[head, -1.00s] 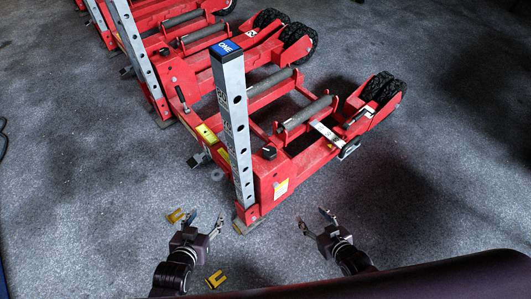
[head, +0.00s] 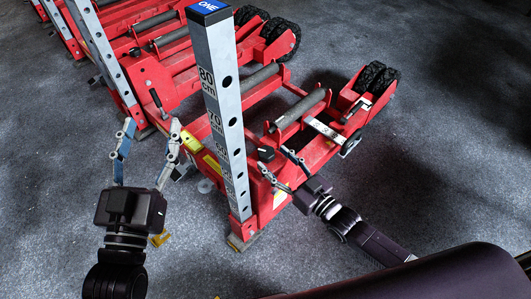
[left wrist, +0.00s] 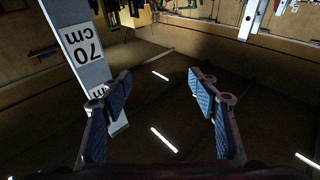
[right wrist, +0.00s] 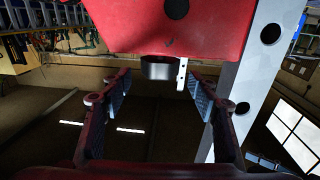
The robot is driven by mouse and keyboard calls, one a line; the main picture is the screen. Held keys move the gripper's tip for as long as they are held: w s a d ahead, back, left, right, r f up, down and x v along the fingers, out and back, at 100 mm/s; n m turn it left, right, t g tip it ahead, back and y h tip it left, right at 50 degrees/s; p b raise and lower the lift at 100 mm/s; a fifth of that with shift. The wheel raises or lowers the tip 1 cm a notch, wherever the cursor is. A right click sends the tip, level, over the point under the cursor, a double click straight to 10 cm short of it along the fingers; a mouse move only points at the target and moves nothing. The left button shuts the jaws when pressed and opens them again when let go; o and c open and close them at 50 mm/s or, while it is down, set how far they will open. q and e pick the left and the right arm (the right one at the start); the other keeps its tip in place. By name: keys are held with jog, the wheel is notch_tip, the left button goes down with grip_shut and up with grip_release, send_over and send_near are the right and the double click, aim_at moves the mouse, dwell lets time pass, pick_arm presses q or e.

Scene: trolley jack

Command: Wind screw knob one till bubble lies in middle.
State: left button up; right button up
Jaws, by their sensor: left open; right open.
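The nearest red trolley jack (head: 285,165) has a tall grey scale post (head: 222,115) with a blue "ONE" cap (head: 208,7). A black knob (head: 266,154) sits on the jack behind the post. My right gripper (head: 278,162) is open just right of the post, close to that knob. The right wrist view shows a dark round part (right wrist: 158,68) under a red plate (right wrist: 165,25), ahead between the open fingers. My left gripper (head: 152,127) is open and empty, left of the post; the post also shows in the left wrist view (left wrist: 80,50). I cannot make out a bubble.
More red jacks (head: 150,60) stand in a row behind to the left. A yellow block (head: 160,238) lies on the floor, partly hidden by my left gripper. Black wheels (head: 372,82) are at the jack's far end. The grey floor at right is clear.

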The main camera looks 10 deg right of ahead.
aim_at(266, 151)
jog(key=b+x, duration=0.1)
jog(key=x, duration=0.2)
jog(key=shift+w+a+f, duration=0.1)
jog(key=shift+w+a, duration=0.05)
jog(key=shift+w, duration=0.25)
pick_arm(q)
notch_tip(266, 151, up, 6)
jog(key=s+t+h, duration=0.1)
jog(key=s+t, duration=0.1)
jog(key=t, duration=0.1)
jog(key=shift+s+r, duration=0.15)
jog(key=shift+s, duration=0.05)
pick_arm(e)
jog(key=shift+w+a, duration=0.2)
jog(key=shift+w, duration=0.1)
pick_arm(q)
jog(key=shift+d, duration=0.1)
